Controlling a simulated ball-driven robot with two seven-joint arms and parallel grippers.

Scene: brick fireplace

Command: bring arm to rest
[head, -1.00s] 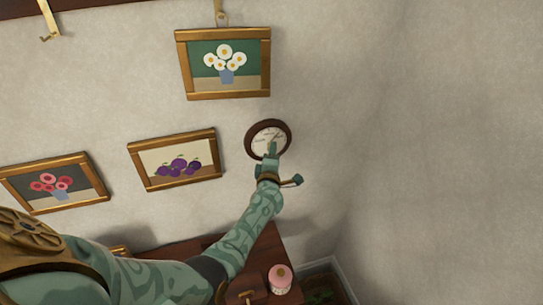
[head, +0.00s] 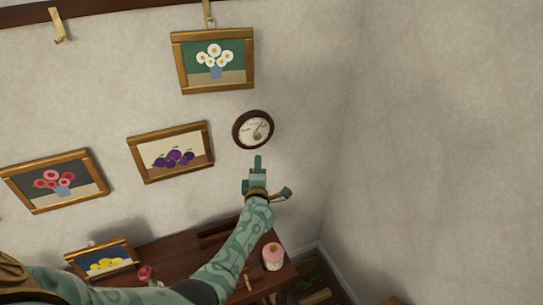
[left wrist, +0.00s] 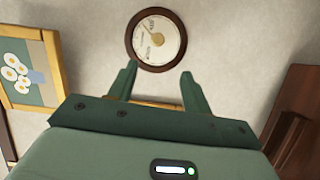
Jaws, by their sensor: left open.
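My left gripper (head: 257,172) is raised in front of the wall, just below a round brown-rimmed dial (head: 253,130) in the head view. In the left wrist view its two fingers (left wrist: 157,88) stand apart with nothing between them. The dial (left wrist: 156,40) shows beyond the fingertips, apart from them, hanging on the wall. My left arm (head: 240,245) reaches up from the lower left over a wooden table. My right gripper is in neither view.
Framed pictures of daisies (head: 213,62), plums (head: 171,152) and red flowers (head: 55,181) hang on the wall. A yellow picture (head: 102,260), a red object (head: 146,273) and a pink-topped jar (head: 272,257) are at the wooden table (head: 185,252). The wall at right is bare.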

